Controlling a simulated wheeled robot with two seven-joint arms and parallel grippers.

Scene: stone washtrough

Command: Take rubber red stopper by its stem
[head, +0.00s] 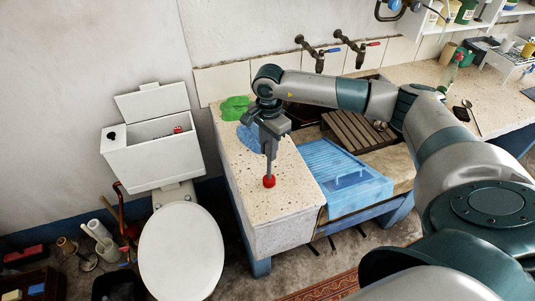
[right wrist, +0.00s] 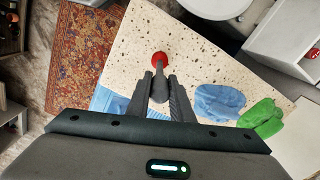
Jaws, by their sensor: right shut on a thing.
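The red rubber stopper (head: 269,182) stands at the front part of the speckled stone top, left of the blue tray. My right gripper (head: 270,160) points down over it and is shut on its stem, which the fingers mostly hide. In the right wrist view the red stopper (right wrist: 159,59) shows just beyond the tips of my right gripper (right wrist: 158,88). I cannot tell whether the stopper's base touches the stone. My left gripper is not in view.
A blue ribbed tray (head: 345,175) lies right of the stone top (head: 240,190). Blue (head: 250,137) and green (head: 235,107) cloths lie behind the gripper. Two taps (head: 318,52) stick out from the wall. A white toilet (head: 180,252) with an open cistern (head: 150,150) stands at left.

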